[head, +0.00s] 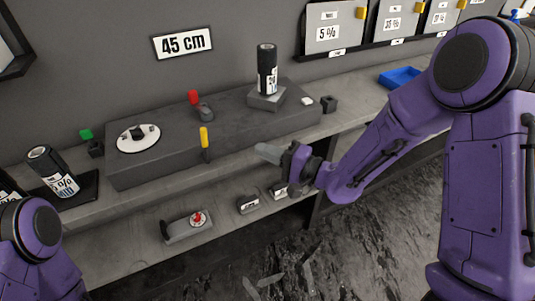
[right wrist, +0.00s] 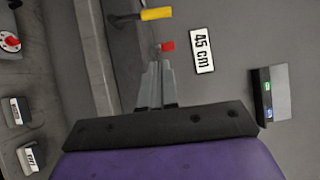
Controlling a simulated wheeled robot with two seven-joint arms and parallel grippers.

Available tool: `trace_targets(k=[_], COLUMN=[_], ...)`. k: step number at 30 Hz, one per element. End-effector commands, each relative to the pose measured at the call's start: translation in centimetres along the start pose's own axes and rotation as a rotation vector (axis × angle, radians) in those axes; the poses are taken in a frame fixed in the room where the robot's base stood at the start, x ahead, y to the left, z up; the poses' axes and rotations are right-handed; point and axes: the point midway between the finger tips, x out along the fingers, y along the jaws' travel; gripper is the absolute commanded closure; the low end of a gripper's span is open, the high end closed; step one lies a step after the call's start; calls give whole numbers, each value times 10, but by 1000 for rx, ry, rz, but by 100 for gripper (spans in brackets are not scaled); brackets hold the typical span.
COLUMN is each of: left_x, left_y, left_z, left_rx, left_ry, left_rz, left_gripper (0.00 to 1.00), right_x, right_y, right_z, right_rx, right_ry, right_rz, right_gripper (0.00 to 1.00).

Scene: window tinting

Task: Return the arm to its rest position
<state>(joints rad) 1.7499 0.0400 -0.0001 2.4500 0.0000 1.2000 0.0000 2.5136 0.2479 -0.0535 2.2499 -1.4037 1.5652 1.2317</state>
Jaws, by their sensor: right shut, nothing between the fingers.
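My right arm (head: 375,160) is purple and reaches in from the right over the front of the grey workbench. Its right gripper (head: 266,152) points left, in front of the dark raised block on the bench. The grey fingers are shut together with nothing between them, and they also show in the right wrist view (right wrist: 158,68). The gripper appears apart from the bench and everything on it. Only a purple part of my left arm (head: 38,235) shows at the lower left; its gripper is out of the picture.
The raised block (head: 165,172) bears a white round dial (head: 138,138), a red-topped piece (head: 193,98), a yellow-handled piece (head: 204,137) and a black roll (head: 267,70). Another roll (head: 52,172) stands at left. A blue tray (head: 399,78) lies at back right. A lower shelf holds a red-knobbed device (head: 187,227).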

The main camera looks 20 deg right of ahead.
Motion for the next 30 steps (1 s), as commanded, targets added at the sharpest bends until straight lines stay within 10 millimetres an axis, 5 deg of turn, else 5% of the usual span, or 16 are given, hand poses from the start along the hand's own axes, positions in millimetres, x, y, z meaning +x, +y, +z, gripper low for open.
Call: trace_targets(k=[17,22,23,26,30], left_x=[0,0,0,1,0], left_y=[0,0,0,0,0], left_z=[0,0,0,0,0], left_rx=[0,0,0,0,0], left_ry=[0,0,0,0,0], left_rz=[0,0,0,0,0], left_gripper=[53,53,53,53,53], right_x=[-3,-8,-12,-46,-122], right_y=[0,11,20,88,189], right_z=[0,-24,-33,-50,-39], right_rx=[-18,-307,-377,-548,-655], right_ry=[-1,141,201,348,378], right_rz=[0,75,124,415,870], right_gripper=[100,100,100,100,100])
